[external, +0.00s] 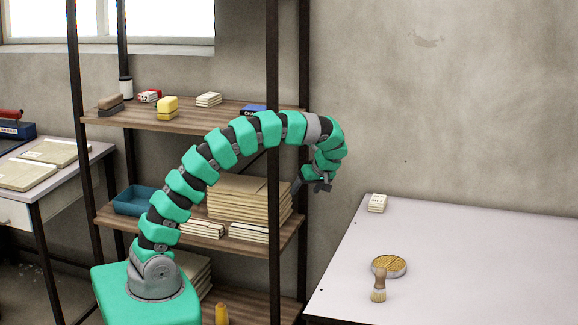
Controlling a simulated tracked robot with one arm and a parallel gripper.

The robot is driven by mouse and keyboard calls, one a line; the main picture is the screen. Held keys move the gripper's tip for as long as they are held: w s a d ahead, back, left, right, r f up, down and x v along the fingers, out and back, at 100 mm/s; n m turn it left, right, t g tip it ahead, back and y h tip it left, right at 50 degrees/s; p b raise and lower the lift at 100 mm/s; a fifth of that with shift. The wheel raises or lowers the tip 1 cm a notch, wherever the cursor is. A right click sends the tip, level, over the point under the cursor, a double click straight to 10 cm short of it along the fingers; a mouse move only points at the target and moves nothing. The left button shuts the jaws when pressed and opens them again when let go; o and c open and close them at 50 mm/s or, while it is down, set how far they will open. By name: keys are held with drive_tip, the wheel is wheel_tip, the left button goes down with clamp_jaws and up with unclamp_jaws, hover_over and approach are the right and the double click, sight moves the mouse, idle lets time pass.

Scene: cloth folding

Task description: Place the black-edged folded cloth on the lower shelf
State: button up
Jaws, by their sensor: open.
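My gripper (318,186) hangs in the air at the right side of the shelf rack, left of and above the pale table. It is open and I see nothing held in it. I cannot make out for sure which item is the black-edged folded cloth. A small pale stack with dark marks (376,203) lies at the back left of the table. Pale folded pieces (202,229) lie at the front of the middle shelf (205,243). The lower shelf (258,304) shows only partly, behind my arm and base.
The middle shelf also holds a blue tray (132,200) and a tan stack (245,197). A yellow bottle (221,314) stands by the lower shelf. Dark rack posts (272,60) stand close to my arm.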

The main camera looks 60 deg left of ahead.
drive_tip(key=s+d+r+m+t+h, duration=0.1)
drive_tip(key=d+r+m+t, duration=0.25)
drive_tip(key=r, duration=0.75)
drive_tip(key=s+d+r+m+t+h, duration=0.2)
drive_tip(key=r+m+t, duration=0.3)
drive_tip(key=r, duration=0.6)
drive_tip(key=s+d+r+m+t+h, duration=0.1)
drive_tip(key=d+r+m+t, duration=0.25)
drive_tip(key=r, duration=0.75)
drive_tip(key=s+d+r+m+t+h, duration=0.2)
drive_tip(key=s+r+m+t, duration=0.3)
drive_tip(key=s+r, duration=0.5)
wheel_tip(320, 180, up, 5)
drive_tip(key=shift+s+d+f+m+t+h, duration=0.15)
drive_tip(key=shift+s+d+m+t+h, duration=0.15)
drive_tip(key=shift+d+m, duration=0.45)
drive_tip(key=shift+d, duration=0.15)
